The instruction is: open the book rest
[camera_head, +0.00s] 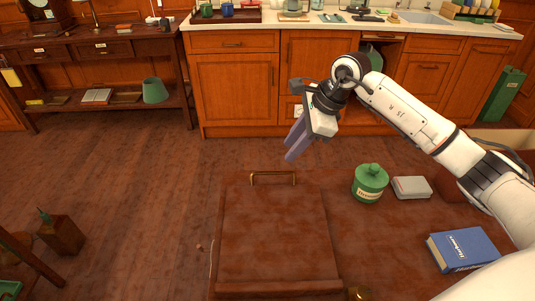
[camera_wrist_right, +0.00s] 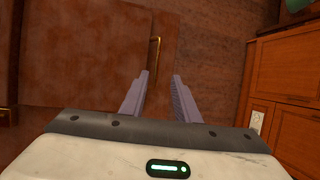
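The book rest (camera_head: 275,232) is a brown leather-like panel lying flat on the desk, with a ledge along its near edge. A brass handle (camera_head: 273,178) stands at its far edge; in the right wrist view the handle (camera_wrist_right: 154,53) shows just left of and beyond my fingers. My right gripper (camera_head: 293,150) is above and beyond the far edge, slightly right of the handle. Its two purple fingers (camera_wrist_right: 161,92) are apart with nothing between them. My left gripper is not in view.
On the desk (camera_head: 342,215), right of the book rest, stand a green lidded jar (camera_head: 369,184), a pale box (camera_head: 411,187) and a blue book (camera_head: 463,249). A small brass object (camera_head: 359,293) is at the near edge. Wooden cabinets (camera_head: 236,92) stand beyond open floor.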

